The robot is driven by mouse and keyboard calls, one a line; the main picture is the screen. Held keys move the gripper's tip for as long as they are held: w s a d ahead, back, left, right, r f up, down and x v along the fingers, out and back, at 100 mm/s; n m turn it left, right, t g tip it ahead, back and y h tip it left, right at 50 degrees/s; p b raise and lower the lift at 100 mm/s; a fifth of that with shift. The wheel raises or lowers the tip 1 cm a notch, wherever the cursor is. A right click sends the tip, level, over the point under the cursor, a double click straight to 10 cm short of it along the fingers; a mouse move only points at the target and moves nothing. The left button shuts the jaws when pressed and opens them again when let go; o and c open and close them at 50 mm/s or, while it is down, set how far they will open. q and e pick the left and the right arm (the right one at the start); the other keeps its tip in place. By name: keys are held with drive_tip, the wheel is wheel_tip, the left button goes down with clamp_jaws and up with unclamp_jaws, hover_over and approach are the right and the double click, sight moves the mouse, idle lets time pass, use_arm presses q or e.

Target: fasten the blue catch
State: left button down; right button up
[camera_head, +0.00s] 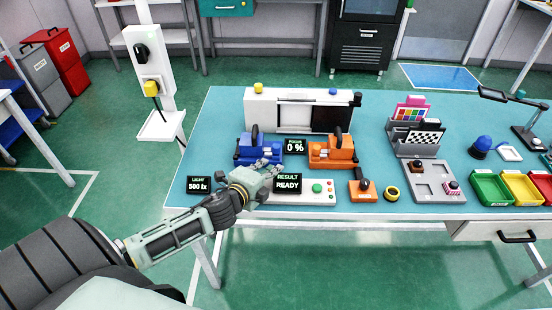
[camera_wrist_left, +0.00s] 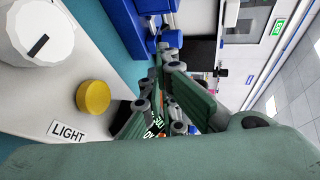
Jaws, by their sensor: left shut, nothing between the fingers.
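The blue catch (camera_head: 250,152) stands on the left part of the table, with a dark handle upright on it. Blue parts of it (camera_wrist_left: 125,22) also show at the top of the left wrist view. My left gripper (camera_head: 272,167) is shut and empty, just in front of the catch and at its right side. In the left wrist view its fingers (camera_wrist_left: 168,88) are together, below the blue parts. I cannot tell whether they touch the catch. The gripper hides part of the catch's lower front. My right gripper is not in view.
An orange catch (camera_head: 331,152) stands to the right, with a "0 %" display (camera_head: 295,146) between. A white box (camera_head: 301,112) stands behind. A "READY" display (camera_head: 288,183) and a control panel (camera_head: 318,198) are in front. A yellow button (camera_wrist_left: 93,97) shows near the wrist.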

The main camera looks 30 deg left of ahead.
sight(278, 151)
use_arm(q)
drive_tip(key=shift+w+a+p, duration=0.15)
drive_tip(key=shift+w+p, duration=0.3)
drive_tip(key=shift+w, duration=1.7)
drive_tip(key=shift+w+a+f, duration=0.1)
drive_tip(key=shift+w+a, duration=0.35)
drive_tip(key=shift+w, duration=0.3)
drive_tip(key=shift+w+a, duration=0.45)
drive_tip(key=shift+w, duration=0.3)
